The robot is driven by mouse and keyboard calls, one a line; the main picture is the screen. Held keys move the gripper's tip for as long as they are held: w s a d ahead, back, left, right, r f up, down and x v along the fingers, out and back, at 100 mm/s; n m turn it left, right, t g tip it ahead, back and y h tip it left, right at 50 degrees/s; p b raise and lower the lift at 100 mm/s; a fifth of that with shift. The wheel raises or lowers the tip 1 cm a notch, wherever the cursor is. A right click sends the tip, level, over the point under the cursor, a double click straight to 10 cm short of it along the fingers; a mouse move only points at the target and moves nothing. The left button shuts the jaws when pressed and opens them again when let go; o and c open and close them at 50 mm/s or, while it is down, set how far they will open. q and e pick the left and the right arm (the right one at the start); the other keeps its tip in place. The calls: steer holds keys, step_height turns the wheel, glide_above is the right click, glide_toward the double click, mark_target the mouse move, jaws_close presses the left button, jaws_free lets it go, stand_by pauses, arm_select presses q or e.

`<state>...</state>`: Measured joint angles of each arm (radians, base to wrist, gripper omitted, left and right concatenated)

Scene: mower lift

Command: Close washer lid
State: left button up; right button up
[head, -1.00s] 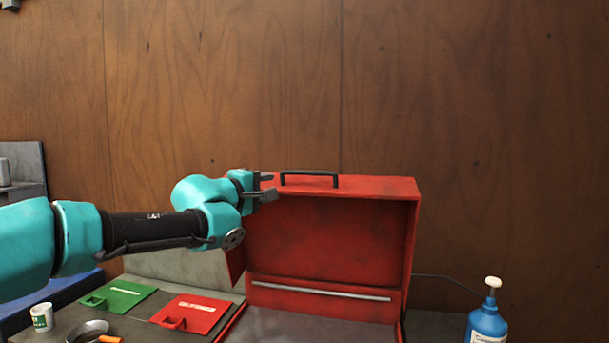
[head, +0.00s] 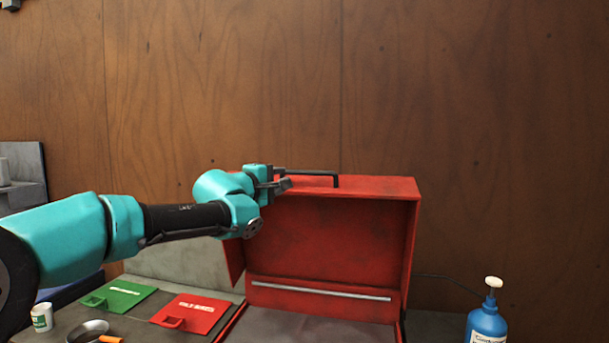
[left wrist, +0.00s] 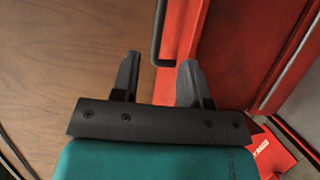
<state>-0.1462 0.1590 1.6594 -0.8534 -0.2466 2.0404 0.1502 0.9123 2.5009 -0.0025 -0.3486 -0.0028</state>
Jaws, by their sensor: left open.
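The washer is a red box with its lid (head: 330,237) standing open and upright at the back of the bench. A black bar handle (head: 322,176) sits on the lid's top edge. My left gripper (head: 285,178) is at the left end of that handle, by the lid's upper left corner. In the left wrist view my left gripper (left wrist: 155,78) is open, with the handle (left wrist: 158,40) just ahead of the gap between its fingers. I cannot tell whether a finger touches the lid. My right gripper is not in view.
A blue pump bottle (head: 487,322) stands right of the washer. Left of it lie a red bin lid (head: 192,313) and a green one (head: 118,294). A wooden wall stands behind.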

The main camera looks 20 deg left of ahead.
mark_target(304, 173)
arm_select(q)
steer(key=x, duration=1.2)
jaws_close()
stand_by(0.4)
